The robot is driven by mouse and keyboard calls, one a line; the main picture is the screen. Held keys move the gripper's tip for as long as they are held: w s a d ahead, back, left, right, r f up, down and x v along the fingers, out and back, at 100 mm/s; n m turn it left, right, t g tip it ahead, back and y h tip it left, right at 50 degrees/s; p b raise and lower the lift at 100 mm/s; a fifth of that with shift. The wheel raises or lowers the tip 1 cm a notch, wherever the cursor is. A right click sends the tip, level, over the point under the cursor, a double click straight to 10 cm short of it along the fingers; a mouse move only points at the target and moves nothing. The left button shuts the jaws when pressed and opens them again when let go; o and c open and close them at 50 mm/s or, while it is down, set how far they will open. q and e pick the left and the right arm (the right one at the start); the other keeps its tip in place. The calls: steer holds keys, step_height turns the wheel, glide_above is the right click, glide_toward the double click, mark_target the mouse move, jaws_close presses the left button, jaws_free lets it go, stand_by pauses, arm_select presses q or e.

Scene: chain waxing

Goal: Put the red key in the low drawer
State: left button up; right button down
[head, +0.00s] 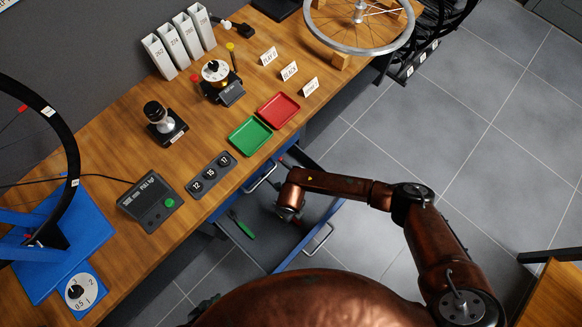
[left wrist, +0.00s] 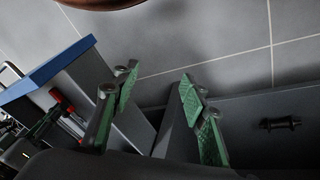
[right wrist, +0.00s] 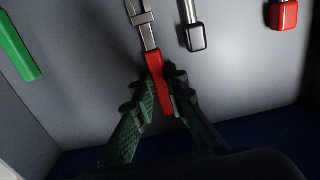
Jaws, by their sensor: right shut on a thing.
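The red key (right wrist: 155,68) has a red handle and a silver shaft; it shows in the right wrist view. My right gripper (right wrist: 161,78) is shut on its red handle, over the grey floor of a drawer. I cannot tell whether the key touches that floor. In the head view an open drawer (head: 310,241) extends from under the bench, with my right arm over it; the right fingers and the key are hidden there. My left gripper (left wrist: 157,80) is open and empty, near a blue-edged drawer (left wrist: 48,68) in the left wrist view.
The drawer holds a green-handled tool (right wrist: 17,48), a black-ended tool (right wrist: 196,36) and another red-ended tool (right wrist: 284,14). A green tray (head: 250,136) and a red tray (head: 279,110) lie on the bench (head: 130,245) above. Floor right of the drawer is clear.

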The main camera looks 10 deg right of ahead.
steer(key=c, duration=1.9)
jaws_free()
steer(key=shift+c, duration=0.2)
steer(key=shift+r, duration=0.4)
arm_select(q)
steer(key=s+a+r+g+y+p, duration=0.25)
steer(key=s+a+r+p, duration=0.25)
steer(key=s+r, duration=0.25)
arm_select(e)
step_height(320, 180, up, 7)
steer(key=shift+r, duration=0.2)
arm_select(q)
step_height(320, 180, down, 7)
steer(key=a+p, duration=0.1)
steer(key=shift+g+p, duration=0.3)
steer(key=shift+g, duration=0.15)
arm_select(e)
step_height(320, 180, up, 4)
arm_select(q)
steer(key=shift+a+h, duration=0.1)
steer(key=shift+h, duration=0.15)
